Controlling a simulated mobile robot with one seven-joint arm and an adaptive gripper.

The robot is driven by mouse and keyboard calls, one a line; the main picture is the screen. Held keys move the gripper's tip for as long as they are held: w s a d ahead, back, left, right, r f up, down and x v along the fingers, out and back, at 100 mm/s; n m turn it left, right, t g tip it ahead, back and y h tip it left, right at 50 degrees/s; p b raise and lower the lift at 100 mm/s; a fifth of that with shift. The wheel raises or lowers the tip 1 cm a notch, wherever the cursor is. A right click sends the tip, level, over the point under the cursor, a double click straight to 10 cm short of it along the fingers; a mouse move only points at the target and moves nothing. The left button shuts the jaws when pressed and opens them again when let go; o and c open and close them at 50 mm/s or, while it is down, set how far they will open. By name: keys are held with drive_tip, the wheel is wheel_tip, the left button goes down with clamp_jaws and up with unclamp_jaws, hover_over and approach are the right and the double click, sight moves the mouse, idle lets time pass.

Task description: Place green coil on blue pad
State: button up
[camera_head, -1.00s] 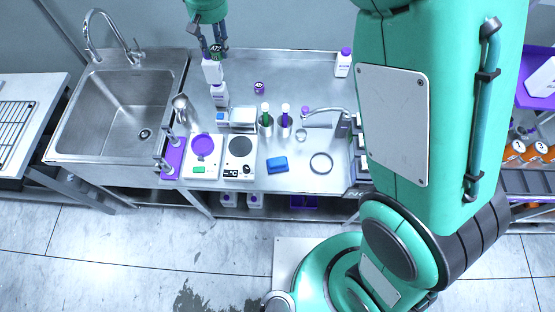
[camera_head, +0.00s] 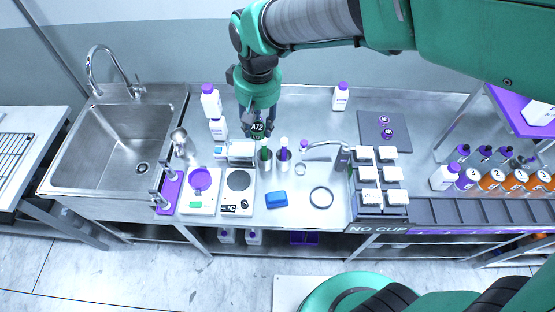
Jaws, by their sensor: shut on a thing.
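A green coil (camera_head: 257,130) with a dark "A72" label hangs at the tip of my gripper (camera_head: 258,117). My gripper points down and is shut on the coil, above the back middle of the steel counter. Its fingers are partly hidden by the wrist. A small blue pad-like block (camera_head: 277,199) lies flat near the counter's front edge, right of the round-plated scale. It is bare on top and lies in front of the gripper, apart from the coil.
A grey mat (camera_head: 372,142) bears two purple coils.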

drive_tip(key=s+d+f+n+b, duration=0.1)
drive_tip(key=s+d+f, duration=0.3)
drive_tip(key=s+d, duration=0.3)
drive_tip(key=s+d+f+b, duration=0.1)
drive_tip(key=s+d+f, duration=0.3)
drive_tip(key=s, duration=0.5)
wheel_tip(320, 180, down, 18)
drive_tip(key=s+d, duration=0.1)
drive_tip(key=shift+s+d+f, duration=0.15)
drive_tip(key=shift+s+f, duration=0.1)
drive_tip(key=shift+w, duration=0.1)
drive_tip(key=b, duration=0.1)
hover_over(276, 195)
drive_tip(key=shift+d+f, duration=0.2)
drive_tip(key=shift+f, duration=0.55)
drive_tip(key=shift+s, duration=0.2)
drive_tip(key=shift+f, duration=1.7)
drive_tip(key=shift+f+b, duration=0.2)
drive_tip(key=shift+b, duration=0.15)
